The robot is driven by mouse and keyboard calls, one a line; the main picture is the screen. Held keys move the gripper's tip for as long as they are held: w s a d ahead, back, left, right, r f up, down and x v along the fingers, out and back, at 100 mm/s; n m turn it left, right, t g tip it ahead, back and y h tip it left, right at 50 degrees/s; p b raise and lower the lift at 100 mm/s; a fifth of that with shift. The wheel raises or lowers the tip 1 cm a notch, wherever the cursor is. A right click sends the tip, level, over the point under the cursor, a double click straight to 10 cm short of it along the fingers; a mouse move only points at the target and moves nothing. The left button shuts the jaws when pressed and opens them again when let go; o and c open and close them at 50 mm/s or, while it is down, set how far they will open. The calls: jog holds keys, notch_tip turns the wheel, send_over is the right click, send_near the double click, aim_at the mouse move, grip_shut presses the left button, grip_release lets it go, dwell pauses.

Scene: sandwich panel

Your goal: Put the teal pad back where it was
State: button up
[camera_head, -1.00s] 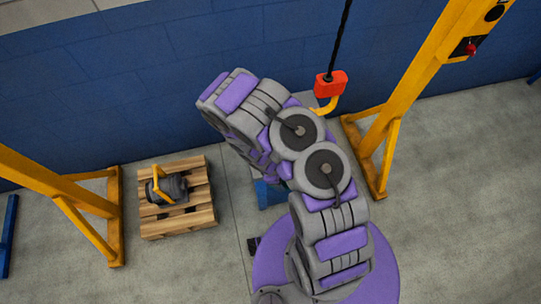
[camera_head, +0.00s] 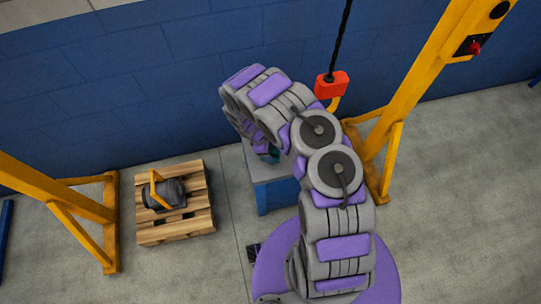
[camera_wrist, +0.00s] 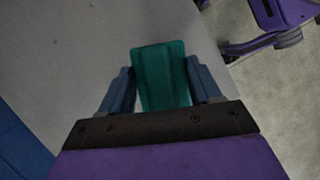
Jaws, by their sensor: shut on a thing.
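The teal pad (camera_wrist: 162,75) is a small block between the two blue-grey fingers of my gripper (camera_wrist: 162,88) in the wrist view. My gripper is shut on it. The pad is over or on a light grey tabletop (camera_wrist: 75,65); I cannot tell whether it touches the surface. In the head view, a bit of teal (camera_head: 271,156) shows under my arm, above the grey top of a blue cabinet (camera_head: 275,193). My arm hides most of the gripper and much of the cabinet top there.
A wooden pallet (camera_head: 185,226) with a dark motor (camera_head: 164,194) stands on the floor at left. A red hoist block with a hook (camera_head: 331,86) hangs close behind my arm. Yellow gantry legs (camera_head: 398,110) stand on both sides. A blue wall (camera_head: 150,85) runs behind.

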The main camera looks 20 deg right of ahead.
jog(key=shift+w+f, duration=0.2)
jog(key=shift+w, duration=0.05)
notch_tip(320, 180, down, 3)
jog(key=shift+f+b, duration=0.1)
jog(key=shift+b, duration=0.75)
jog(key=shift+c, duration=0.4)
jog(key=o, duration=1)
jog(key=p+v, duration=0.4)
jog(key=v, duration=0.8)
